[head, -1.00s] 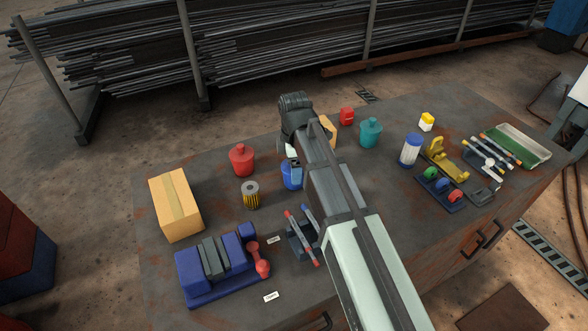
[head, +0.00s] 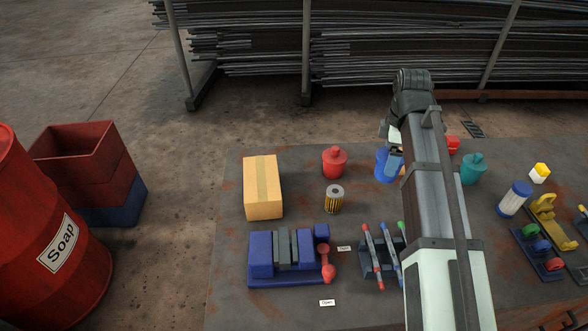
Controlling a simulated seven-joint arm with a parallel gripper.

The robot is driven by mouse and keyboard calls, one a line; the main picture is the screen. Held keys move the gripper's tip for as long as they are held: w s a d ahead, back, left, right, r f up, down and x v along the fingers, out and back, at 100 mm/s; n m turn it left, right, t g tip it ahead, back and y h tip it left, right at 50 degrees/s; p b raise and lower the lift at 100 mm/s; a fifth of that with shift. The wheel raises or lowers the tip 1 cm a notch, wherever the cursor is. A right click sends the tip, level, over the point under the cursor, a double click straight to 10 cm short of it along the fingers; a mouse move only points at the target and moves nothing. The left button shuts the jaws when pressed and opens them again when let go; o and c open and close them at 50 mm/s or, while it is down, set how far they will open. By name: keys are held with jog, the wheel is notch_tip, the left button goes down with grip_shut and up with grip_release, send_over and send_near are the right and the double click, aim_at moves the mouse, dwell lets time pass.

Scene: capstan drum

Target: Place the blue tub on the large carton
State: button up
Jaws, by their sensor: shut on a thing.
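The large carton (head: 263,197), tan with a tape strip, stands at the table's left back in the head view; its top is bare. The blue tub (head: 382,166) is right of it, past a red tub, and partly hidden by my gripper and arm. My gripper (head: 393,155) is shut on the blue tub, seen from behind. I cannot tell whether the tub touches the table.
A teal tub (head: 473,169) stands right of my arm.

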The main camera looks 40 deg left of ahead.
jog(key=s+a+r+n, duration=0.2)
jog(key=s+a+r, duration=0.1)
jog(key=s+a, duration=0.7)
jog(key=s+a+r+n, duration=0.25)
jog(key=s+a, duration=0.55)
jog(key=a, duration=0.4)
notch_tip(320, 180, up, 2)
jog(key=m, duration=0.4)
send_over(261, 177)
jog(key=shift+f, duration=4.65)
jog(key=shift+f, duration=0.1)
jog(key=o, duration=1.2)
notch_tip(261, 177, up, 12)
